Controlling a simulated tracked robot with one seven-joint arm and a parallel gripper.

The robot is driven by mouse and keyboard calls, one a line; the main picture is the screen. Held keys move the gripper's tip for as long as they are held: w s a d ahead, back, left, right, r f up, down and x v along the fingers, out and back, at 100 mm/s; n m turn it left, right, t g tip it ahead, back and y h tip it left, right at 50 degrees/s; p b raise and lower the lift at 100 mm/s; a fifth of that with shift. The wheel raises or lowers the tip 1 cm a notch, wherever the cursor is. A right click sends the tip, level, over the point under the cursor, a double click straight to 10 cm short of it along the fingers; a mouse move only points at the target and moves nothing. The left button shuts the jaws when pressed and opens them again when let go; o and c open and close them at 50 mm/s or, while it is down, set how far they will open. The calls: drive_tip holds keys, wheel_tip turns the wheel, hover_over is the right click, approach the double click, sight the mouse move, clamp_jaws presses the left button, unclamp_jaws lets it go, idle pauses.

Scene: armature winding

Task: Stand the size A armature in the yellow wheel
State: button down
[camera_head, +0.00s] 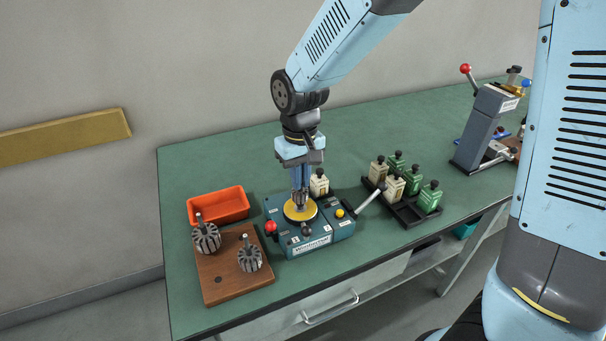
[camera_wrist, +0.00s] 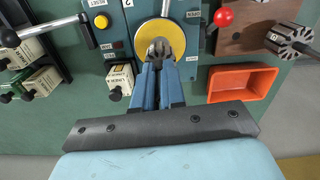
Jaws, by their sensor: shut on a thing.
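The yellow wheel (camera_head: 300,212) is a round disc on top of the blue-green winding machine (camera_head: 312,240). It also shows in the wrist view (camera_wrist: 178,29). My gripper (camera_head: 300,196) points down right over the wheel. In the wrist view its blue fingers (camera_wrist: 160,66) are shut on a grey slotted armature (camera_wrist: 159,46), seen against the middle of the wheel. A thin silver shaft (camera_wrist: 165,8) shows beyond it. I cannot read a size letter on the held armature, and the fingers hide its lower end, so I cannot tell whether it is seated.
A wooden board (camera_head: 222,290) holds two other armatures (camera_head: 206,238) (camera_head: 249,259) and has an empty hole. An orange bin (camera_head: 218,205) stands behind it. A lever (camera_head: 370,198) sticks out right of the machine.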

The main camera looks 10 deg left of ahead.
drive_tip(key=shift+f, duration=0.55)
idle(0.4)
drive_tip(key=c, duration=1.1)
unclamp_jaws()
drive_tip(key=shift+r, duration=0.15)
drive_tip(key=shift+s+r, duration=0.1)
drive_tip(key=shift+r, duration=2.05)
drive_tip(key=shift+r, duration=0.1)
